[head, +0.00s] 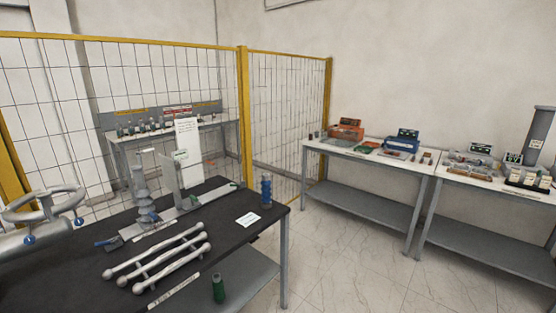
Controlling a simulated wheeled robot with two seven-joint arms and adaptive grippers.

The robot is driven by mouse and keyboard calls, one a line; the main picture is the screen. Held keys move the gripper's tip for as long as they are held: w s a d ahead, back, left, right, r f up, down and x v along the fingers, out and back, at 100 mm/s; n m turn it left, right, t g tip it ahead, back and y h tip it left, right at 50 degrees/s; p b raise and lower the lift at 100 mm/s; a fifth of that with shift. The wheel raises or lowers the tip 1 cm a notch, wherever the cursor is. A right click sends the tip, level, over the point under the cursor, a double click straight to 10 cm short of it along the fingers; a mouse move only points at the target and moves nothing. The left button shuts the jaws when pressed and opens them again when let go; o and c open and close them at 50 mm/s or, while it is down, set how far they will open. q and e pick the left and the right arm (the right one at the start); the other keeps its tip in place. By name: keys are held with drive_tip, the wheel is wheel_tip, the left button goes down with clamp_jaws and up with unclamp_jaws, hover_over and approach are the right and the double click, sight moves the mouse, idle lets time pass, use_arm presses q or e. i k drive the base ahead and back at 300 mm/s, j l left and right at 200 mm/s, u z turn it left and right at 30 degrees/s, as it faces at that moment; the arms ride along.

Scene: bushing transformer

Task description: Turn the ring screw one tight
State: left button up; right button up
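A grey ring (42,192) on a rounded grey body (12,244) is at the left edge of the head view, at the dark-topped table (60,284). Its left part is cut off by the frame. Two small blue round parts show low on it, one at its front (29,239) and one at its right (79,222). They may be ring screws, but they are too small to tell which is screw one or how tight either is. Neither of my grippers is in view.
Grey rods (155,252) with ball ends lie on the table beside a grey ribbed insulator (143,193). A blue bottle-like part (266,191) stands at the far right corner. A yellow-framed mesh fence (243,120) stands behind. Floor (345,260) is clear to the right.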

sight(30, 239)
drive_tip(key=u, duration=1.75)
drive_tip(key=i+l, duration=0.15)
drive_tip(key=l, duration=0.25)
drive_tip(key=i+l, duration=0.15)
drive_tip(key=l, duration=0.25)
drive_tip(key=i+l, duration=0.15)
drive_tip(key=l, duration=0.25)
drive_tip(key=i+l, duration=0.15)
drive_tip(key=l, duration=0.25)
drive_tip(key=i+l+u, duration=0.1)
drive_tip(key=l, duration=0.3)
drive_tip(key=i+l, duration=0.2)
drive_tip(key=l, duration=0.2)
